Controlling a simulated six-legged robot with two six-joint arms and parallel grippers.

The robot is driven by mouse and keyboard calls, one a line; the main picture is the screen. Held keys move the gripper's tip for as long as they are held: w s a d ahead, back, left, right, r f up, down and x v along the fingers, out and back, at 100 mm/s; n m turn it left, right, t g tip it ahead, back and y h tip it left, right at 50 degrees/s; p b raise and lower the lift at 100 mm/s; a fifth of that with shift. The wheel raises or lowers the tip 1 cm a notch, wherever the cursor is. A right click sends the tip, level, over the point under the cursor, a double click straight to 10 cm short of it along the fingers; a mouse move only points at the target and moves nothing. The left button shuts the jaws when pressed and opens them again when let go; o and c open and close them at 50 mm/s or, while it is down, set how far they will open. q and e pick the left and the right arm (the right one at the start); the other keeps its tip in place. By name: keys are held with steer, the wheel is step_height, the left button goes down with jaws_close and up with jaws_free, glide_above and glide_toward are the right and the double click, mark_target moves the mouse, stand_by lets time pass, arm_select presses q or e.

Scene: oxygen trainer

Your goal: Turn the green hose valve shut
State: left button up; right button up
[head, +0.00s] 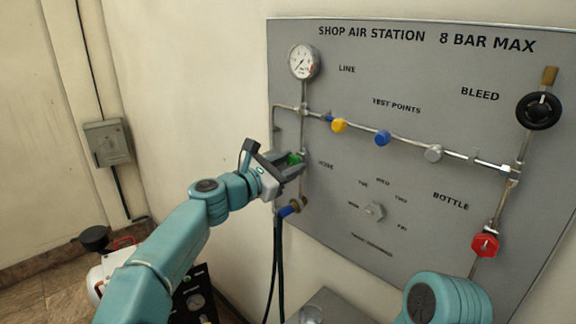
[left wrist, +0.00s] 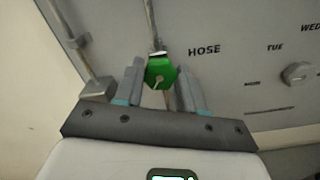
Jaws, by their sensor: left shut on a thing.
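The green hose valve (head: 295,158) is a small green knob on the grey panel (head: 345,215), left of the HOSE label. In the left wrist view the knob (left wrist: 161,72) shows as a green faceted cap with a pale mark on its face, on a thin vertical pipe. My left gripper (head: 291,164) reaches it from the left and is shut on it, one finger on each side. In the left wrist view the fingers of my left gripper (left wrist: 160,85) flank the knob. In the head view the fingers hide part of it. My right gripper is out of view.
A round gauge (head: 303,62) sits above the valve. Yellow (head: 339,125) and blue (head: 382,138) caps line the sloping pipe. A black BLEED handwheel (head: 538,110) and a red BOTTLE knob (head: 485,245) are at right. Black hoses (head: 276,265) hang below.

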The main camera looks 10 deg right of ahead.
arm_select(q)
steer(key=o, duration=1.1)
steer(key=shift+c, duration=0.2)
steer(key=shift+a, duration=0.1)
